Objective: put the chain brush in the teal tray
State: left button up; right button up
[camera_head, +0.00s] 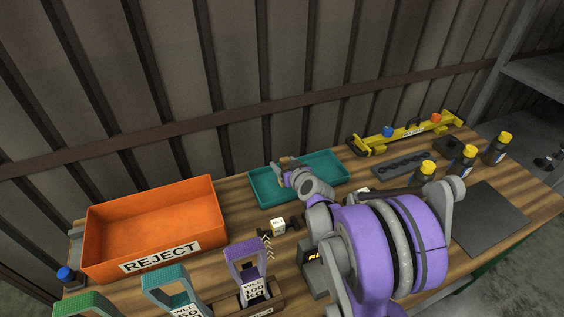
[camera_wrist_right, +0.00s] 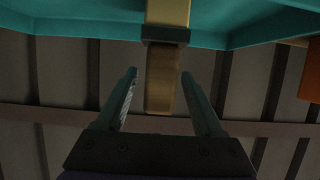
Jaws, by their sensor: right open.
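The teal tray (camera_head: 335,160) sits at the back middle of the wooden table. My right gripper (camera_head: 284,166) is over its left part and hides some of it. In the right wrist view, my right gripper (camera_wrist_right: 158,73) is open. A tan wooden handle with a dark band, which looks like the chain brush (camera_wrist_right: 162,88), lies between the two fingers with gaps on both sides. Its far end reaches over the teal tray (camera_wrist_right: 80,22). I cannot tell whether the brush rests on the tray. My left gripper is not in view.
An orange REJECT bin (camera_head: 160,225) stands left of the tray. A yellow lifting bar (camera_head: 410,132) and a dark plate with holes (camera_head: 400,164) are to the right, with several yellow-capped bottles (camera_head: 467,158).

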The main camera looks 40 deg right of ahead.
jog(key=v, duration=0.9)
jog(key=shift+s+r+p, duration=0.15)
jog(key=shift+s+p, duration=0.2)
jog(key=shift+p, duration=0.05)
